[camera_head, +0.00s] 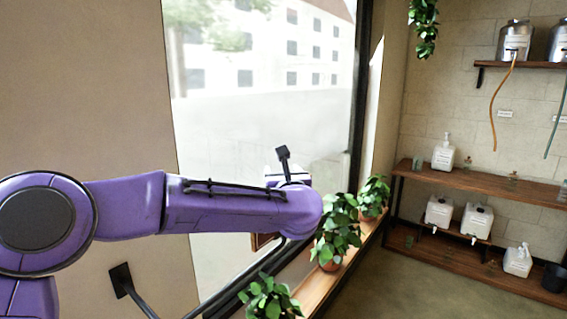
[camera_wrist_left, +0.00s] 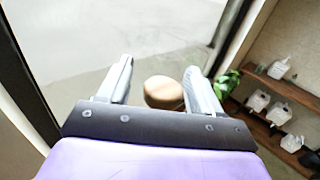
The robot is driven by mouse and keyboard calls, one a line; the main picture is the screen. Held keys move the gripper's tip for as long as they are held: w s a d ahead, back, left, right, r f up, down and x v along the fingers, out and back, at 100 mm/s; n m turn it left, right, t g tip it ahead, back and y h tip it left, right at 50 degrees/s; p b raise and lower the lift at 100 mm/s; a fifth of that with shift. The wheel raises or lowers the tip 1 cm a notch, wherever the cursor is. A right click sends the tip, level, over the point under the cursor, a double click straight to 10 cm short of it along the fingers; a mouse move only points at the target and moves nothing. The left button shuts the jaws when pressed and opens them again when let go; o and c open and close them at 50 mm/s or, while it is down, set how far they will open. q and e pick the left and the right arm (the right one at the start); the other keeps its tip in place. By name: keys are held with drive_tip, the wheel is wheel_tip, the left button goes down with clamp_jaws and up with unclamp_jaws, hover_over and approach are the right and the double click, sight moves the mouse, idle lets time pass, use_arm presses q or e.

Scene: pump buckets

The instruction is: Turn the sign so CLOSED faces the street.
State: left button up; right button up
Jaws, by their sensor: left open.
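My left gripper (camera_wrist_left: 160,68) is open in the left wrist view, its two pale fingers apart. A rounded tan-brown object (camera_wrist_left: 163,91) shows between the fingers; I cannot tell whether it is the sign or whether the fingers touch it. In the head view my purple left arm reaches across the window, and its fingers are mostly hidden behind the wrist. A small brown edge (camera_head: 262,241) shows just below the arm, mostly hidden. No lettering of OPEN or CLOSED is readable. My right gripper is not in view.
The window (camera_head: 270,110) with a dark frame (camera_head: 361,100) stands behind the arm. Potted plants (camera_head: 338,233) line a wooden sill (camera_head: 322,286) close to the wrist. Wooden shelves (camera_head: 480,182) with white pump containers (camera_head: 478,219) stand at the right. Floor is clear between.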

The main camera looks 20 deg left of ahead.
use_arm(q)
drive_tip(key=shift+w, duration=0.65)
drive_tip(key=shift+s, duration=0.1)
drive_tip(key=shift+c, duration=1.2)
clamp_jaws()
drive_tip(key=shift+a+f, duration=0.1)
